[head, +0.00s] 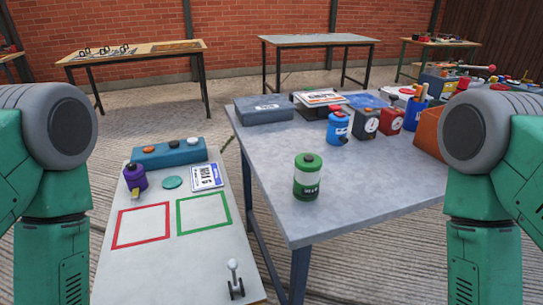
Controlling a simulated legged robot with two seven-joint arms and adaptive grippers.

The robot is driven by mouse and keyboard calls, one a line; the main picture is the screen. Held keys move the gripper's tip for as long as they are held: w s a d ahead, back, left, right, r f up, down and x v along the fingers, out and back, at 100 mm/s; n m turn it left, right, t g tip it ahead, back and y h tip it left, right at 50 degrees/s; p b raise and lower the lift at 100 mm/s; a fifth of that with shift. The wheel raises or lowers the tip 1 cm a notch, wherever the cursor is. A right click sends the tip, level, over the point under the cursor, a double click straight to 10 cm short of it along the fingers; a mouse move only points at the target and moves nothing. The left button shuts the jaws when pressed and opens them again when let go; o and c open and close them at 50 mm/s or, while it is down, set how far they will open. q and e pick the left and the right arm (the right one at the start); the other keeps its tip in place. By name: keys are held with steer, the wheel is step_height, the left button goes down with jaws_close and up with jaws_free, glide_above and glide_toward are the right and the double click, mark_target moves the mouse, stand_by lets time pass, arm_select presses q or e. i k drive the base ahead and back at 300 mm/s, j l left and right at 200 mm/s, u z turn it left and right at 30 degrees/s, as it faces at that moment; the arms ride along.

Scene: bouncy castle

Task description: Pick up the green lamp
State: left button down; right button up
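The green lamp (307,177) stands upright on the grey table, near its front left corner. It looks like a small lantern or canister with a green top and base, a pale middle band and a dark cap. Nothing touches it and clear tabletop surrounds it. My two green arms show at the left and right edges of the head view, but both grippers are out of the picture.
The grey table (375,178) carries a blue canister (337,127), gauge boxes (366,122), a grey case (263,109) and an orange bin (428,132) behind the lamp. A lower white board (190,262) at left holds a purple canister (135,178), a card (206,178), red and green outlined squares and a lever (234,280).

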mark_target(307, 179)
steer(key=j+z, duration=0.1)
steer(key=z, duration=0.3)
steer(key=k+j+z, duration=0.1)
steer(key=z, duration=0.7)
steer(key=k+z, duration=0.15)
steer(key=z, duration=0.25)
steer(key=k+j, duration=0.2)
steer(key=i+j, duration=0.35)
steer(key=i+l+z, duration=0.05)
